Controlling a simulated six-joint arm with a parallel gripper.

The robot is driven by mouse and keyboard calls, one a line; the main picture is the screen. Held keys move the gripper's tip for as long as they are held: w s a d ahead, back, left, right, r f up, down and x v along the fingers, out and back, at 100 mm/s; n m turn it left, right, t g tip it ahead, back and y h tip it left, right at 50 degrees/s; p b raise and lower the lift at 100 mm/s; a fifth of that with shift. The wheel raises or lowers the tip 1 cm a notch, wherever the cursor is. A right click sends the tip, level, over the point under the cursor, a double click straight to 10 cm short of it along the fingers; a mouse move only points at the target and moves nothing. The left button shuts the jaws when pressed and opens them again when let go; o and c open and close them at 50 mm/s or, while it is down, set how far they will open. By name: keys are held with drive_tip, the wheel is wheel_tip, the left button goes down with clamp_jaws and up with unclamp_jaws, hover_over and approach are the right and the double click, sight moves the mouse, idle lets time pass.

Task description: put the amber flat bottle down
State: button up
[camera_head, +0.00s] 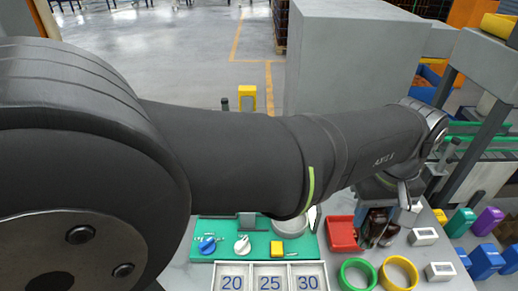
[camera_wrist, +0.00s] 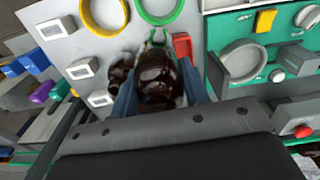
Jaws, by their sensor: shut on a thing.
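The amber flat bottle (camera_wrist: 156,78) is dark brown and glossy. In the wrist view it stands between the two blue fingers of my gripper (camera_wrist: 160,97), which is shut on it. A second dark amber bottle (camera_wrist: 120,68) is close beside it on the left, outside the fingers. In the head view my gripper (camera_head: 388,212) is at the right of the bench, partly hidden by my arm, with dark amber glass (camera_head: 376,224) showing by it. I cannot tell whether the held bottle touches the bench.
A red tray (camera_head: 341,235) is just left of the bottles. A green ring (camera_head: 357,262) and a yellow ring (camera_head: 398,260) lie in front. White boxes (camera_head: 423,237) stand to the right. A green panel (camera_head: 207,230) and numbered bins (camera_head: 269,284) are farther left.

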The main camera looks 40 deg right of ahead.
drive_tip(key=shift+w+d+f, duration=0.45)
drive_tip(key=shift+w+f, duration=0.3)
drive_tip(key=shift+f, duration=0.45)
drive_tip(key=shift+w+d+f, duration=0.45)
drive_tip(key=shift+w+f, duration=0.25)
drive_tip(key=shift+f, duration=0.45)
drive_tip(key=shift+w+d+f, duration=0.45)
drive_tip(key=shift+w+f, duration=0.3)
drive_tip(key=shift+f, duration=0.45)
drive_tip(key=o, duration=1)
drive_tip(key=shift+f, duration=0.15)
wheel_tip(320, 180, up, 12)
drive_tip(key=shift+r, duration=0.2)
